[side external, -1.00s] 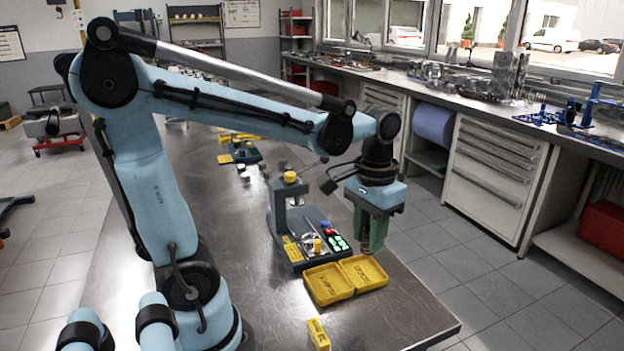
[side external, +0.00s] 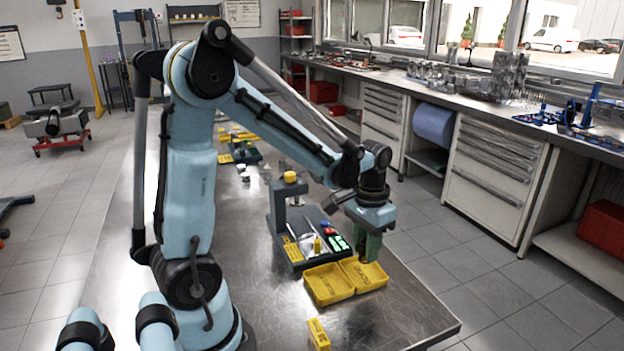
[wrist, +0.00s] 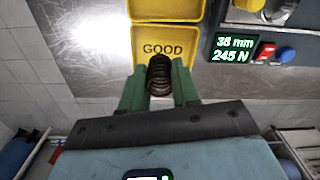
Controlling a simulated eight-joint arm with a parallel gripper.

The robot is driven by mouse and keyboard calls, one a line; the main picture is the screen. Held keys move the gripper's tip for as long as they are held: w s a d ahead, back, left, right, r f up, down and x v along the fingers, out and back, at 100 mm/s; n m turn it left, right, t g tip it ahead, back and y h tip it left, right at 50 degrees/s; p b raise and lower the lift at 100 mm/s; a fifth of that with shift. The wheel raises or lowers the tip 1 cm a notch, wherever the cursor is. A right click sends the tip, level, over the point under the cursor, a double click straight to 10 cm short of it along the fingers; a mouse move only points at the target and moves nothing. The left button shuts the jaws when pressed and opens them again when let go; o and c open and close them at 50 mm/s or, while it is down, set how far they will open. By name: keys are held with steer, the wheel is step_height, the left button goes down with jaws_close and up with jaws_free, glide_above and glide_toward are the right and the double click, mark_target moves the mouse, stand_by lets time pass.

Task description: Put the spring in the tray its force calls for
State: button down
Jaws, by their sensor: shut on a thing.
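My gripper (wrist: 158,84) is shut on a dark coil spring (wrist: 159,70), held upright between the green fingers. In the side view my gripper (side external: 367,257) is low over the right-hand yellow tray (side external: 373,281), near its far edge. In the wrist view this tray reads GOOD (wrist: 140,60), and the spring overlaps its near edge. Whether the spring touches the tray is unclear. The second yellow tray (side external: 329,287) sits beside it on the left; its label is too small to read. The tester's display (wrist: 232,50) shows about 36 mm and 245 N.
The grey tester (side external: 290,225) with its yellow knob stands just behind the trays. A small yellow block (side external: 318,336) stands in front of them. The steel bench (side external: 400,310) is clear to the right, up to its edge.

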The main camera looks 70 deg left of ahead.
steer(key=shift+a+f, duration=0.25)
steer(key=shift+f, duration=1.9)
steer(key=shift+f, duration=0.15)
steer(key=c, duration=0.8)
jaws_free()
steer(key=shift+c, duration=0.2)
step_height(320, 180, up, 12)
steer(key=s+d+m+t, duration=0.2)
steer(key=s+d+t, duration=0.2)
steer(key=d+t, duration=0.3)
steer(key=shift+s+d, duration=0.3)
steer(key=shift+d, duration=0.75)
